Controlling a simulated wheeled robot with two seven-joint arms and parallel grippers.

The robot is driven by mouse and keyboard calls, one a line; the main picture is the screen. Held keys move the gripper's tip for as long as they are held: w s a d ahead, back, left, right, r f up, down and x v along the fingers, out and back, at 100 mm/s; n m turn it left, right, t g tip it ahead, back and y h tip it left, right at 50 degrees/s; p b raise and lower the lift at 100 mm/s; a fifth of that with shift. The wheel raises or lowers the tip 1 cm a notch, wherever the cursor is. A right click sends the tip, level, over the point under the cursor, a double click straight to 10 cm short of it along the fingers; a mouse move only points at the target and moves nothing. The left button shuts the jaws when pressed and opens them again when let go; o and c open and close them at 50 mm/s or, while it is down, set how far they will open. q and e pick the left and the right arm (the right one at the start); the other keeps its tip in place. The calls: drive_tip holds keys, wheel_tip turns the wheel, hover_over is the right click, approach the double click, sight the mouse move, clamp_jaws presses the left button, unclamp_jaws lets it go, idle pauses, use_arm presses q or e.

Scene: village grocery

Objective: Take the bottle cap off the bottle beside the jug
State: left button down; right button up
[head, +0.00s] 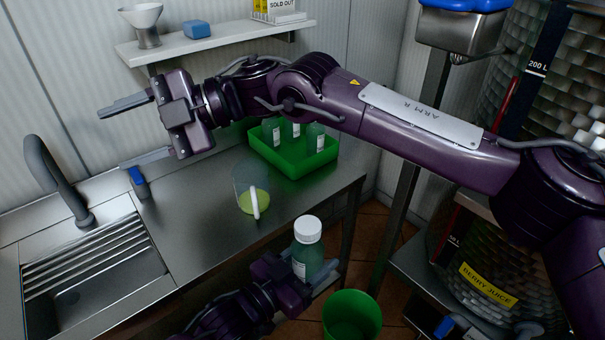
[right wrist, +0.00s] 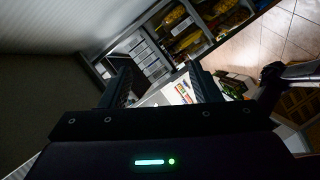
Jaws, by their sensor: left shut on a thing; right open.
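The bottle (head: 307,252) is green and see-through, with a white cap (head: 307,229) on its top. My left gripper (head: 314,275) is shut around the bottle's lower body and holds it nearly upright at the counter's front edge. The jug (head: 251,186) is clear, with a white handle and yellow-green liquid. It stands on the counter behind and left of the bottle. My right gripper (head: 111,138) is open and empty, up at the left, well away from the cap. The right wrist view shows its two fingers (right wrist: 160,85) apart with nothing between them.
A green crate (head: 292,170) with several bottles stands behind the jug. At the left are a sink (head: 90,275), a tap (head: 55,175) and a small blue-topped item (head: 138,182). A green bin (head: 352,318) is below right. My right arm spans the upper middle.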

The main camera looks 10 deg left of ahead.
drive_tip(key=s+d+f+n+t+h, duration=0.1)
drive_tip(key=s+d+f+h, duration=0.1)
drive_tip(key=s+f+h, duration=0.2)
drive_tip(key=m+t+h, duration=0.4)
drive_tip(key=t+h, duration=0.2)
drive_tip(key=h, duration=0.4)
hover_over(303, 224)
wheel_tip(303, 224, down, 2)
drive_tip(key=shift+a+f, duration=0.1)
drive_tip(key=shift+f, duration=0.25)
wheel_tip(303, 224, down, 8)
drive_tip(key=shift+r, duration=0.25)
